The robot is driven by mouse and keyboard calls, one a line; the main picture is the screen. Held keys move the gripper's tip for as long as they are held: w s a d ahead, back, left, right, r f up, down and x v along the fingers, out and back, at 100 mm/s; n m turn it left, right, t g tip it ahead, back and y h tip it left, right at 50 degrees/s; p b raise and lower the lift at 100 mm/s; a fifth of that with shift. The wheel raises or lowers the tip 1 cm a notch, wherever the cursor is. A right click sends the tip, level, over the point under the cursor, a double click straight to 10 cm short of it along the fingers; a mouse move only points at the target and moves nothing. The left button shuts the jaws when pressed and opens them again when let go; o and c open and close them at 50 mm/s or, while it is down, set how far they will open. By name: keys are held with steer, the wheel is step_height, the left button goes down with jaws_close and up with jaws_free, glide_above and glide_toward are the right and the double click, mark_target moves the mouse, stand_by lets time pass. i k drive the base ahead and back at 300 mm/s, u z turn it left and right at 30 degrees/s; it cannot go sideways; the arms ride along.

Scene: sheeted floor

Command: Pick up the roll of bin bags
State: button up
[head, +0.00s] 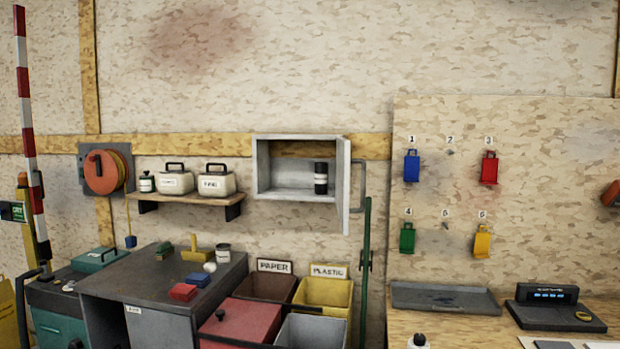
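A black upright cylinder with a pale band, which looks like the roll of bin bags (321,170), stands inside the grey wall cabinet (263,168). It is near the right side of the cabinet floor. The cabinet door (343,187) is swung open toward me on the right side, and the front of the roll is uncovered. My gripper is not in the head view, so its place and state do not show.
Left of the cabinet, a shelf (148,206) holds two labelled containers and a small jar. Below are a dark bench (150,283) with small objects and bins marked PAPER (265,288) and PLASTIC (325,293). A green pole (365,270) stands right of the door.

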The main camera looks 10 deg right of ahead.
mark_target(320, 168)
steer(key=u, duration=0.25)
steer(key=i, duration=0.95)
steer(key=z, duration=0.35)
